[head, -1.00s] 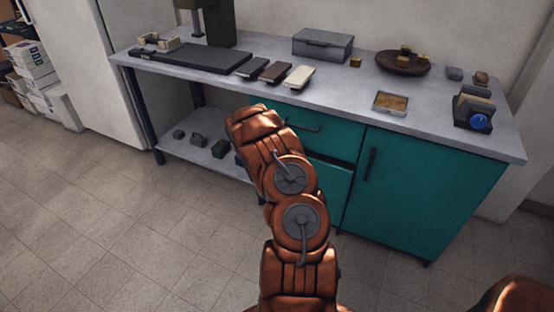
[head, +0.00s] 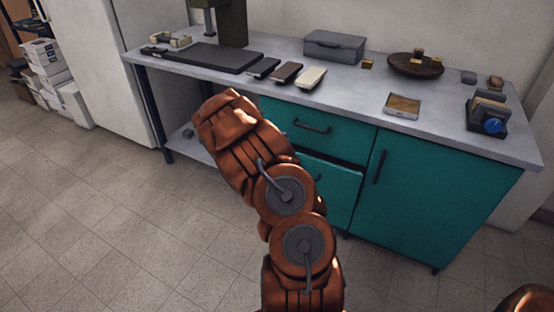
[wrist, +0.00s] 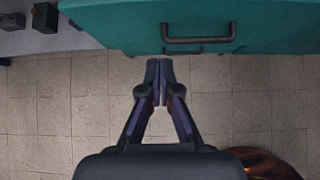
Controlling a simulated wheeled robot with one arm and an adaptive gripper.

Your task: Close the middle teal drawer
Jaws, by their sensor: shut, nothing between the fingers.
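The teal drawers are at the left of the cabinet in the head view. The top drawer (head: 345,133) looks flush, with a dark bar handle. Below it, the middle teal drawer (head: 342,190) stands out a little, with a dark gap above its front. My arm hides its left part and whatever is under it. In the wrist view my gripper (wrist: 161,82) is shut and empty, its fingertips just short of a teal front (wrist: 120,27) with a dark handle. I cannot tell which drawer that front belongs to. My gripper is hidden behind my arm in the head view.
A teal door (head: 430,195) with a vertical handle is right of the drawers. The grey worktop (head: 350,90) above holds a metal box (head: 335,46), a wooden bowl (head: 415,66) and small items. Tiled floor (head: 120,225) in front is clear.

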